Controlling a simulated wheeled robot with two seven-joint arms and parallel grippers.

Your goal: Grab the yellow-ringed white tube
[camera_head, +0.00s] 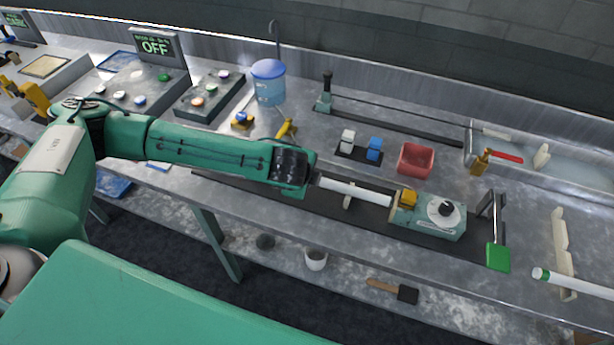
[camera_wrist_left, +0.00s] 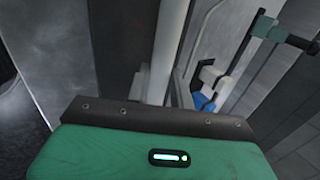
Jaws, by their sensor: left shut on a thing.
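A white tube (camera_head: 357,190) lies level along the black rail at the middle of the bench in the head view. Its left end is at my left gripper (camera_head: 313,180), which is shut on it. Its right end meets the yellow clamp (camera_head: 407,198) of a pale green machine (camera_head: 437,215). I cannot make out a yellow ring on the tube; its ends are partly hidden. The tube (camera_wrist_left: 168,50) also shows in the left wrist view, running away from the gripper's green housing; the fingertips are hidden there. My right gripper is not in view.
A second white tube (camera_head: 580,285) with a green ring rests at the far right by a cream stand (camera_head: 562,240). Behind the rail are a red bin (camera_head: 415,159), a blue block (camera_head: 374,148) and a blue container (camera_head: 268,82). A green paddle (camera_head: 498,257) stands right of the machine.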

